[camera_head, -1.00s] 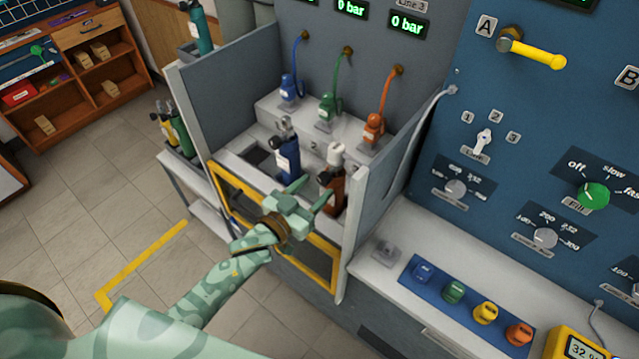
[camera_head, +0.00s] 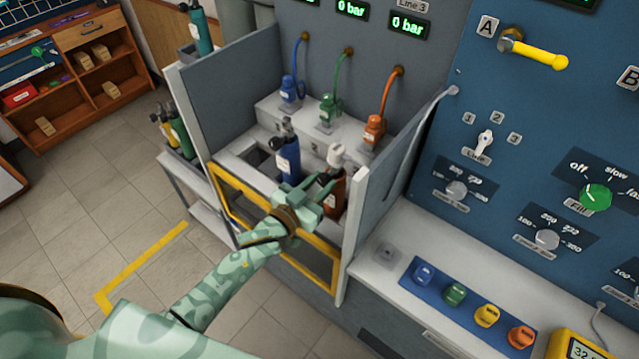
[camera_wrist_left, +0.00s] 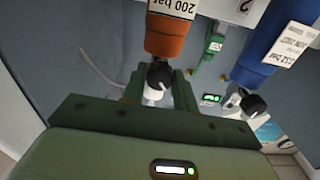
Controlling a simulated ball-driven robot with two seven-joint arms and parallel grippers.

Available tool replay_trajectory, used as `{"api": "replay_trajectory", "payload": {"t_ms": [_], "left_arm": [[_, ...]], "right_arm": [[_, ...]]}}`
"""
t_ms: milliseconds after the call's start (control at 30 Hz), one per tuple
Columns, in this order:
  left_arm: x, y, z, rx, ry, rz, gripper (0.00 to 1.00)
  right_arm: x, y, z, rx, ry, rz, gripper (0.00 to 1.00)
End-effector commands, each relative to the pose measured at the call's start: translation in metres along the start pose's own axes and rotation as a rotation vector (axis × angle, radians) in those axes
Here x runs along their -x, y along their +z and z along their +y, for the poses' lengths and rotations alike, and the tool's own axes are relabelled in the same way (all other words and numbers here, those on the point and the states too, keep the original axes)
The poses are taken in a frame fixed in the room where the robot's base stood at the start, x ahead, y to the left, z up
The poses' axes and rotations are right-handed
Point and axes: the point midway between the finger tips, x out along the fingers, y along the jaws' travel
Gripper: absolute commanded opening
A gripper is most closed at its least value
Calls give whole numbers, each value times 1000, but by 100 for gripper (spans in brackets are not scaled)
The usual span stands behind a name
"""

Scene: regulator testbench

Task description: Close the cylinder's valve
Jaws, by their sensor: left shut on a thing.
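An orange cylinder (camera_head: 333,195) with a white top stands upright in the right part of the yellow-framed bay. In the left wrist view, the orange cylinder (camera_wrist_left: 168,36) carries a "200 bar" label. Its white valve body (camera_wrist_left: 152,92) and black valve knob (camera_wrist_left: 160,75) lie between my fingers. My left gripper (camera_head: 318,186) is shut on this knob; in the left wrist view its fingers (camera_wrist_left: 160,84) sit on either side of it. The knob is hidden by the gripper in the head view. My right gripper is not in view.
A blue cylinder (camera_head: 288,160) stands just left of the orange one. Grey side walls and a yellow frame (camera_head: 235,208) border the bay. Blue, green and orange hose connectors (camera_head: 373,130) stand on the ledge behind. A counter with coloured caps (camera_head: 455,293) lies to the right.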

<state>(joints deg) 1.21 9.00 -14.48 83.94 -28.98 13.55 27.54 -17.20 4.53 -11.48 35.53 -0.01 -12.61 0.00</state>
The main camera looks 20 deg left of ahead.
Motion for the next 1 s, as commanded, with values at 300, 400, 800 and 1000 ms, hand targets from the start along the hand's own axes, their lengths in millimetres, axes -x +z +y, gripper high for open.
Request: {"api": "replay_trajectory", "payload": {"t_ms": [300,400,800,1000], "left_arm": [[0,0,0,-172,0,-1,6],[0,0,0,-251,0,-1,6],[0,1,0,-531,0,-1,6],[0,1,0,-608,0,-1,6]], "right_arm": [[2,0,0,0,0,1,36],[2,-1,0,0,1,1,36],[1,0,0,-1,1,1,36],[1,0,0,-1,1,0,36]]}}
